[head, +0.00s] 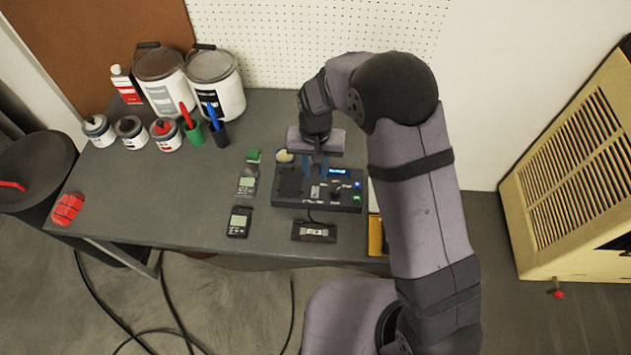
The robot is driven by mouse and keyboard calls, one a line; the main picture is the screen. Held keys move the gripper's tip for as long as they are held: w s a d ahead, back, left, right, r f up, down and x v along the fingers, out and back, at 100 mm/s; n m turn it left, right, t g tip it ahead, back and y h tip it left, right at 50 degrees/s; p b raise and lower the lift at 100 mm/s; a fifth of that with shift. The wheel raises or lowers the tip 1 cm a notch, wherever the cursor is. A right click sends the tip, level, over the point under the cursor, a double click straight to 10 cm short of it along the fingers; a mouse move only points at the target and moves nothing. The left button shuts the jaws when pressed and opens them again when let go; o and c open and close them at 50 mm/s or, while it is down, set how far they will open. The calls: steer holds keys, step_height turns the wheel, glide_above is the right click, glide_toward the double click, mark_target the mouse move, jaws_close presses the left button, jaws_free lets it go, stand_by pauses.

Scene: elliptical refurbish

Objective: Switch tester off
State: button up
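The tester (346,196) is a dark box near the right end of the grey workbench. It has a lit blue display, small knobs and a blue button on its right part, and a dark flat area on its left. My gripper (316,172) points down over the middle of the tester, above its panel. Its two bluish fingers stand apart, with no object visible between them. Whether the fingertips touch the panel or a switch is too small to tell. The gripper body and fingers hide part of the tester's back edge.
Two handheld meters (239,222) lie left of the tester, and a black device (314,232) lies in front of it. Paint buckets (215,85), small cans (131,132) and red and blue handled tools stand at the left back. The bench's front left is mostly clear.

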mark_target(316, 188)
steer(key=shift+f+p, duration=0.75)
steer(key=shift+f, duration=2.45)
